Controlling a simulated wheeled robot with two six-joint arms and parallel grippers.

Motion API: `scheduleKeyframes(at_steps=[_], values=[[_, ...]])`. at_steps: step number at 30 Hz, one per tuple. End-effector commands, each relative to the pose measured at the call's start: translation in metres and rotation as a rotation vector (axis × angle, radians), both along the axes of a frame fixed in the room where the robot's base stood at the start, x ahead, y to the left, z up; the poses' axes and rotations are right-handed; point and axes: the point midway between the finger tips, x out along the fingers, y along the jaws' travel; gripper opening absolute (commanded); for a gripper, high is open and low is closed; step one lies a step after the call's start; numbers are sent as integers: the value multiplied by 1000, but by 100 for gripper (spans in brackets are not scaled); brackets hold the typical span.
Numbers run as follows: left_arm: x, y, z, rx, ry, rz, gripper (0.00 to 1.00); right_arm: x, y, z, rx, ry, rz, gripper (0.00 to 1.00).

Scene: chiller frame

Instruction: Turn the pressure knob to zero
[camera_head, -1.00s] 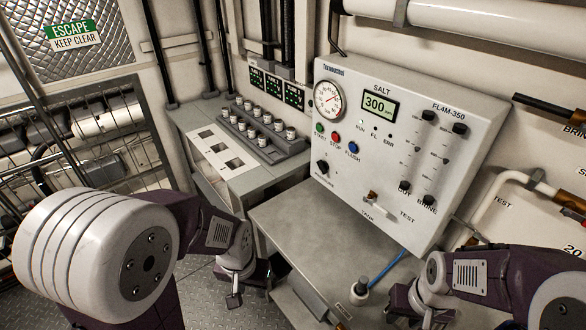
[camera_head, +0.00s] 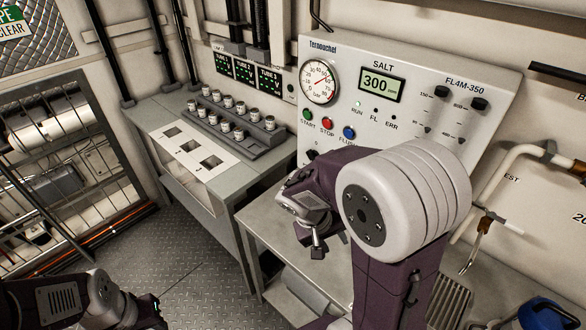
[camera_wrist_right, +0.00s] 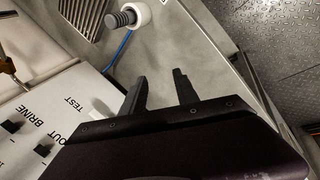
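The pressure knob (camera_head: 312,155) is a small black dial low on the left of the white control panel (camera_head: 470,70). My right arm covers most of it and its label in the head view. The round pressure gauge (camera_head: 319,82) above it has its red needle pointing up and right. My right gripper (camera_head: 317,243) hangs below and in front of the knob, apart from it. In the right wrist view its two black fingers (camera_wrist_right: 160,88) are spread with nothing between them. My left gripper (camera_head: 150,312) is at the bottom left, mostly cut off, far from the panel.
Green, red and blue buttons (camera_head: 327,124) sit above the knob. The display (camera_head: 380,84) reads 300. A grey rack of small jars (camera_head: 235,135) stands on the left bench. A probe with a blue cable (camera_wrist_right: 128,18) lies by the metal worktop. Pipes run at right.

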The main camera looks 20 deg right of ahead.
Motion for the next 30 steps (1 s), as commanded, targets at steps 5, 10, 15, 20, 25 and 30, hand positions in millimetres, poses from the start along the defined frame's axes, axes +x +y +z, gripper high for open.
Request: scheduleKeyframes(at_steps=[5, 10, 15, 20, 25, 30], values=[[0, 0, -54, 0, 0, 0, 36, 38, -50, -11, -263, -91, -16, 36], [0, 0, -127, 0, 0, 0, 36, 104, -92, -6, -595, -314, -2, 36], [0, 0, -226, 0, 1, 0, 36, 181, -92, -3, -902, -655, 70, 36], [1, 1, -307, 0, 0, 0, 36, 228, -62, -21, -1054, -900, 163, 36], [1, 1, -353, 0, 0, 0, 36, 249, -38, -47, -1106, -1001, 229, 36], [1, 1, -360, 0, 0, 0, 36, 255, -31, -50, -1119, -1022, 251, 36]])
